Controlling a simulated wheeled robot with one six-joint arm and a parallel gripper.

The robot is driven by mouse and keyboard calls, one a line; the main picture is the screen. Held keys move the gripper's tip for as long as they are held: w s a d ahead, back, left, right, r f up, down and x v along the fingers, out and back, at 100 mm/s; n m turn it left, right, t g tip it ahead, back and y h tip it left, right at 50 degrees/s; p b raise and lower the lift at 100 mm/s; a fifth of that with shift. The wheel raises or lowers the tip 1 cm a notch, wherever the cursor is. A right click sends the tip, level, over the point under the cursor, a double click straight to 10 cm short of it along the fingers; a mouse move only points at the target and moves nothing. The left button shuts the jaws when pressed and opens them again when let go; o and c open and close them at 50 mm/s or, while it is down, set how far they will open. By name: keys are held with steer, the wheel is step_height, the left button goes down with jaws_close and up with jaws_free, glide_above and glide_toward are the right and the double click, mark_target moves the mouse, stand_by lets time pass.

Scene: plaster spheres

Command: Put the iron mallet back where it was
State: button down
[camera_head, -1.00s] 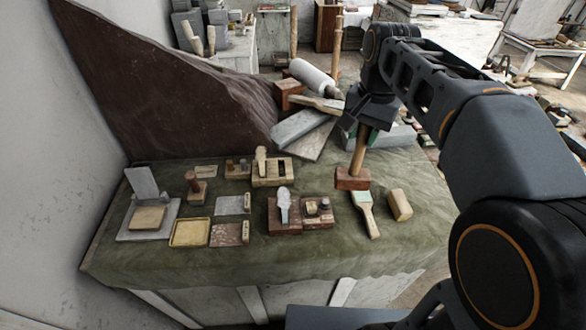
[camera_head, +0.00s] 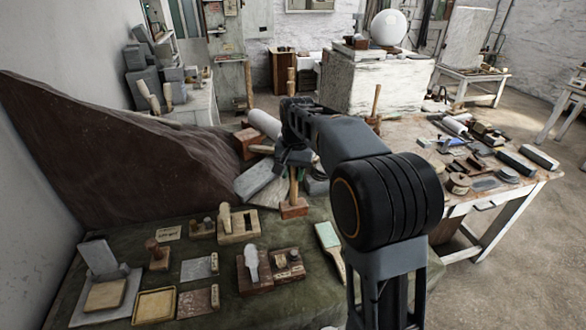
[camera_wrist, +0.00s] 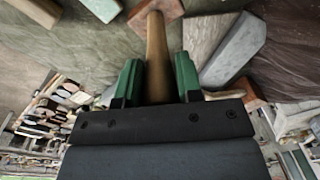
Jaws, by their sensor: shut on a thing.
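The mallet has a reddish-brown block head (camera_head: 294,209) and a pale wooden handle (camera_head: 293,186). My gripper (camera_head: 293,160) is shut on the handle and holds it upright, head down, over the right part of the green cloth. I cannot tell if the head touches the cloth. In the wrist view the green fingertips (camera_wrist: 158,78) sit on both sides of the handle (camera_wrist: 157,45), with the head (camera_wrist: 155,8) at the top edge.
A green-and-white brush (camera_head: 328,240) lies close to the right of the head. Small blocks, trays and a white-handled tool (camera_head: 251,262) cover the cloth to the left. Slabs (camera_head: 258,178) lie behind. A white-legged table (camera_head: 500,190) full of tools stands at right.

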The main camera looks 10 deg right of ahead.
mark_target(294, 190)
steer(key=w+d+f+p, duration=0.1)
steer(key=w+f, duration=0.2)
steer(key=f, duration=0.3)
steer(key=shift+f, duration=0.35)
steer(key=shift+d+f, duration=0.1)
steer(key=c, duration=0.8)
jaws_free()
steer(key=shift+f, duration=0.15)
